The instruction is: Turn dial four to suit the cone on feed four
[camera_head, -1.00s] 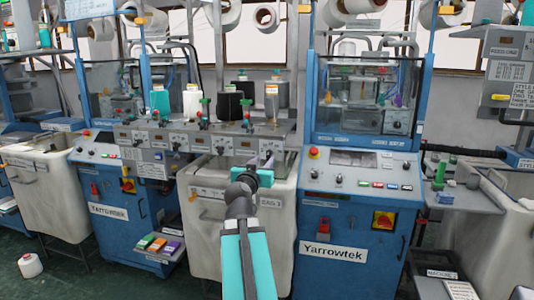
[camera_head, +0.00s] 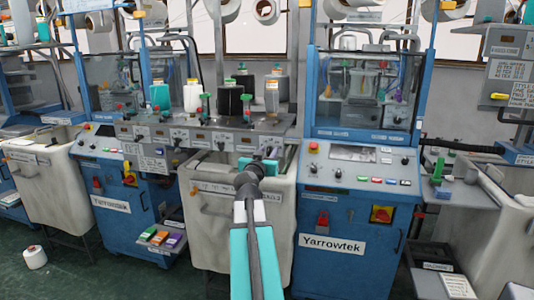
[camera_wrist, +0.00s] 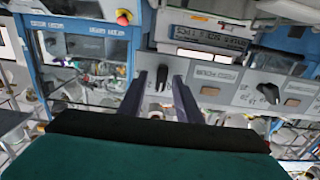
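The grey feed panel (camera_head: 150,133) carries a row of black dials under several cones. The rightmost dial, dial four, is largely hidden by my gripper (camera_head: 268,156) in the head view. In the wrist view, which looks upside down, my gripper (camera_wrist: 170,82) has its two dark fingers apart, with a small dark dial (camera_wrist: 162,78) in the gap. I cannot tell whether the fingers touch it. A neighbouring black dial (camera_wrist: 268,92) points at a slant. The scale marks are too small to read.
Teal (camera_head: 160,97), white (camera_head: 193,96) and black (camera_head: 230,101) cones stand further left on the panel. A blue Yarrowtek machine (camera_head: 345,270) is close on the right. A pale bin (camera_head: 210,235) stands under the panel. A loose white cone (camera_head: 35,257) lies on the floor.

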